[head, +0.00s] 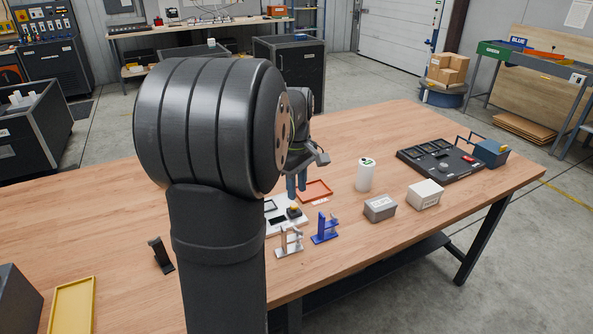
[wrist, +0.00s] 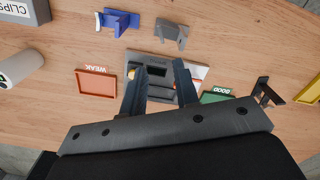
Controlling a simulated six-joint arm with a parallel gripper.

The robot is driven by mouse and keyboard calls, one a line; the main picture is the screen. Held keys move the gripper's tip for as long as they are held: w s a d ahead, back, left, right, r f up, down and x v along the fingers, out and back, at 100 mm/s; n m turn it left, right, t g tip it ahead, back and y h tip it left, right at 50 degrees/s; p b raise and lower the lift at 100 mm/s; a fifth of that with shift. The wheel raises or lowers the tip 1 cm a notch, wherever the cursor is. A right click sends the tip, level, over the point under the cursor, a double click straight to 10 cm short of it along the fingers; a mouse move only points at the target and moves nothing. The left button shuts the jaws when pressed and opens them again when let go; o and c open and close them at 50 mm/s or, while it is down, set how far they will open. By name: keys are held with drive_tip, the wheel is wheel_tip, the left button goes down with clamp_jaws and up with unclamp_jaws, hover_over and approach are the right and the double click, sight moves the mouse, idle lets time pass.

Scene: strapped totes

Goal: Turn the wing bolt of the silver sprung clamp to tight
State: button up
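The silver sprung clamp (head: 288,241) stands on the wooden table near its front edge, just left of a blue clamp (head: 324,228). In the wrist view the silver clamp (wrist: 172,33) is beyond my fingertips, with the blue clamp (wrist: 118,20) to its left. Its wing bolt is too small to make out. My gripper (wrist: 158,66) is open, its two fingers apart with nothing held between them. It hangs over a light board with dark parts and a yellow knob (wrist: 132,72). In the head view my gripper (head: 297,185) is partly hidden behind my arm.
An orange tray marked WEAK (wrist: 96,83) and a green tray marked GOOD (wrist: 216,97) flank the board. A black bracket (head: 160,254), yellow tray (head: 72,305), white bottle (head: 365,175), grey box (head: 379,208) and white box (head: 425,194) stand around. Bare table lies between the bracket and clamps.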

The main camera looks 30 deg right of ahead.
wheel_tip(320, 180, up, 5)
hover_over(298, 231)
drive_tip(key=w, duration=0.1)
drive_tip(key=shift+w+d+f, duration=0.1)
drive_tip(key=shift+w+f, duration=0.05)
drive_tip(key=shift+f, duration=0.05)
drive_tip(key=shift+f, duration=0.1)
drive_tip(key=f, duration=1.7)
drive_tip(key=shift+s+f, duration=0.15)
drive_tip(key=shift+s, duration=0.2)
drive_tip(key=n, duration=0.4)
drive_tip(key=shift+n, duration=2.6)
